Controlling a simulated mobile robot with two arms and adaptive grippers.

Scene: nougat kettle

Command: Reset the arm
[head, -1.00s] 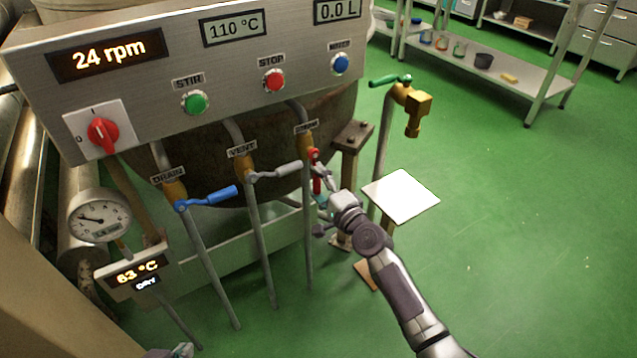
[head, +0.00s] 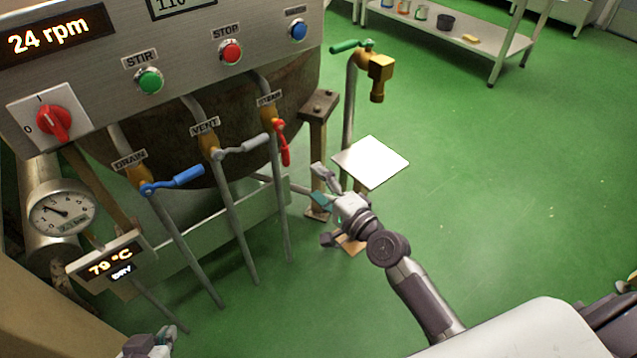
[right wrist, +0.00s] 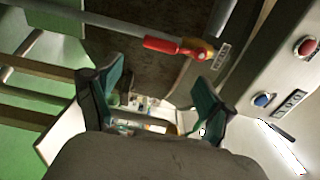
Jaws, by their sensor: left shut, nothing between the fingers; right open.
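My right arm comes in from the lower right in the head view, and its gripper (head: 322,206) is open and empty. It is apart from the red steam valve handle (head: 283,147), below it and to its right. In the right wrist view the two dark green finger pads (right wrist: 157,98) are spread wide, and the red handle (right wrist: 160,45) lies beyond them with nothing gripped. My left gripper (head: 167,337) shows only in part at the bottom edge of the head view, shut and holding nothing.
The kettle panel (head: 180,50) reads 24 rpm. Blue drain (head: 175,180) and grey vent (head: 240,147) handles sit below it. A thermometer display (head: 108,258) reads 79 °C. A white square plate (head: 370,162) and brass tap (head: 380,75) stand near my right gripper. Green floor is open at right.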

